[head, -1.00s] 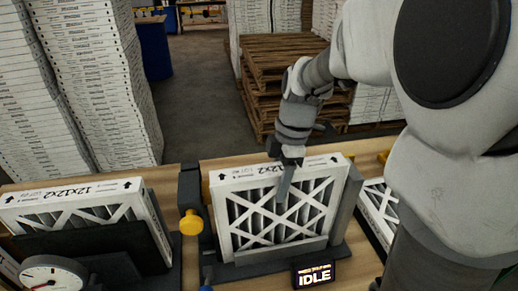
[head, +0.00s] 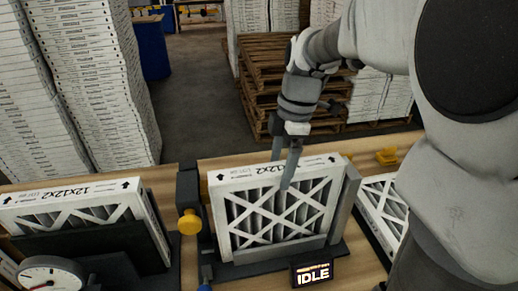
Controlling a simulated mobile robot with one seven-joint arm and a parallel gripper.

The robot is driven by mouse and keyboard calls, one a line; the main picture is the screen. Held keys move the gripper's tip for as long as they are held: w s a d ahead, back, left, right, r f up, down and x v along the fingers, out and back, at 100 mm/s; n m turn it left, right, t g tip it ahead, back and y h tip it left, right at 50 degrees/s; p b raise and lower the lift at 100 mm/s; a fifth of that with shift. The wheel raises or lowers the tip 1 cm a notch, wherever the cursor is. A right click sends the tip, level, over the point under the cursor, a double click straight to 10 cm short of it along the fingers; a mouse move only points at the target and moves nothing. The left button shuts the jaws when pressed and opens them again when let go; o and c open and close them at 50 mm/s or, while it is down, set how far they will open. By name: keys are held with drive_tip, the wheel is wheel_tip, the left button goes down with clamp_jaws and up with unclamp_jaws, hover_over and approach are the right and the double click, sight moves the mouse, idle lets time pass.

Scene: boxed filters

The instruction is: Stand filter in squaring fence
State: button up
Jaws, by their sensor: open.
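A white-framed pleated filter (head: 240,225) marked 12x12x2 stands upright in the dark squaring fence (head: 188,193), between its left post and the grey plate on its right. The filter's lower edge sits behind a low front lip. My gripper (head: 282,172) is open at the filter's top edge, one finger in front of the filter's face and the other behind it. The fingers do not appear to press on the frame. The filter's back face is hidden.
Another 12x12x2 filter (head: 80,195) stands in a dark holder at left, behind a round gauge (head: 50,275). A further filter (head: 382,205) lies at right, partly behind my arm. A display (head: 312,274) reads IDLE. Pallets (head: 270,75) and filter stacks stand behind the bench.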

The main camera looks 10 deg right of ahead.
drive_tip(key=r, duration=0.4)
drive_tip(key=d+r, duration=0.1)
drive_tip(key=r, duration=0.2)
drive_tip(key=shift+s+r+m, duration=0.25)
drive_tip(key=shift+s+m, duration=0.2)
drive_tip(key=shift+m, duration=0.05)
drive_tip(key=s+a+f+m+t+h, duration=0.1)
drive_tip(key=s+m+t, duration=0.1)
drive_tip(key=s+m, duration=0.4)
drive_tip(key=s+f+m+t, duration=0.2)
drive_tip(key=s+m, duration=0.5)
drive_tip(key=m, duration=0.4)
drive_tip(key=shift+a+f+t+h, duration=0.3)
drive_tip(key=shift+a+t+h, duration=0.1)
drive_tip(key=shift+t, duration=0.4)
